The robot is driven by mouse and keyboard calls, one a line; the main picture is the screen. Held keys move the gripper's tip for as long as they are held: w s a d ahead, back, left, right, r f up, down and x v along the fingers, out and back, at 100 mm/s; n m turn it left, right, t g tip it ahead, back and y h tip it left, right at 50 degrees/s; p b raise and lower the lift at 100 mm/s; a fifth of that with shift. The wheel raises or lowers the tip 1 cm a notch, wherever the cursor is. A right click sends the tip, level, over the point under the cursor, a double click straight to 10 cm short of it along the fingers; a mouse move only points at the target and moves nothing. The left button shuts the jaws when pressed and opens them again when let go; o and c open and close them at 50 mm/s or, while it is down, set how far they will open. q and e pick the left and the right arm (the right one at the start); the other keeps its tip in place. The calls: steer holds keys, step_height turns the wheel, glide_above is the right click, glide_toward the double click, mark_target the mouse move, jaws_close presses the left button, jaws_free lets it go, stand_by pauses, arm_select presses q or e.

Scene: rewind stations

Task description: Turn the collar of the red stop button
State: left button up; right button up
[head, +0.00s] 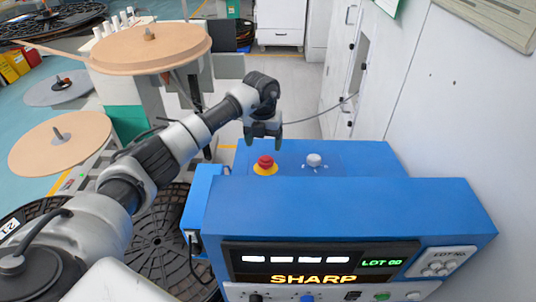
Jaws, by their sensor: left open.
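The red stop button (265,161) sits on the blue top of the machine (345,155), at the middle of the head view. A yellow collar (265,170) surrounds its base. My left gripper (263,143) is open, with its fingers pointing down, just behind and above the red button. It looks empty, and I see no contact with the button. My right gripper is not in view.
A white knob (314,160) stands right of the button. The raised blue housing (350,207) with a display is in front. White cabinets (440,110) close off the right. Round wooden reels (150,50) and a black reel (158,245) lie left.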

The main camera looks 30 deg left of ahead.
mark_target(266, 158)
arm_select(q)
step_height(266, 158, down, 3)
steer(key=shift+d+f+p, duration=0.1)
steer(key=shift+f+p, duration=0.1)
steer(key=shift+p, duration=0.15)
steer(key=f, duration=0.3)
steer(key=shift+w+d+f, duration=0.1)
steer(key=shift+w+f, duration=0.1)
steer(key=shift+f, duration=0.15)
steer(key=shift+c, duration=0.8)
steer(key=c, duration=0.5)
steer(key=shift+c, duration=1.3)
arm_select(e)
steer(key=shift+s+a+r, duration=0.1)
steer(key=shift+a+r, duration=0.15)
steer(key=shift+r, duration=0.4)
